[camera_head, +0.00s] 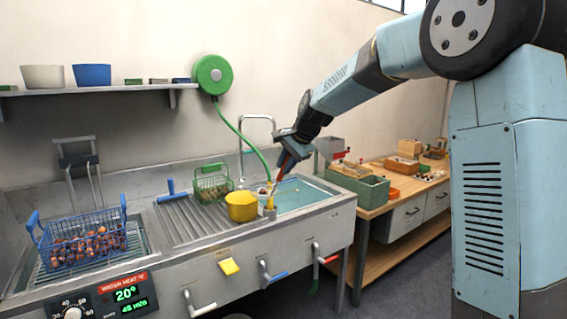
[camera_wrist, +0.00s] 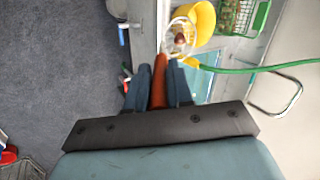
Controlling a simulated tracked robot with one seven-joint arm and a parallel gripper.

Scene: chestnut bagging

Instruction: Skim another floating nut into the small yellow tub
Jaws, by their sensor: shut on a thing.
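My gripper (camera_head: 290,150) is shut on the orange-brown handle of a skimmer (camera_wrist: 159,80). The handle sits between the two fingers in the wrist view. The skimmer's round pale head (camera_wrist: 178,40) lies ahead of the fingertips, with one dark brown nut (camera_wrist: 180,39) in or over it. The yellow tub (camera_head: 240,208) stands left of the water basin (camera_head: 312,193) in the head view. In the wrist view the tub (camera_wrist: 204,20) is just beyond the skimmer head and partly overlapped by it; I cannot tell their height apart. Floating nuts are not clearly visible.
A green wire basket (camera_head: 212,186) stands behind the tub. A green hose (camera_head: 245,142) with a yellow nozzle (camera_wrist: 191,62) hangs near the skimmer. A tap (camera_head: 258,118) rises behind the basin. A blue basket of chestnuts (camera_head: 85,245) stands left. A green crate (camera_head: 358,188) is right.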

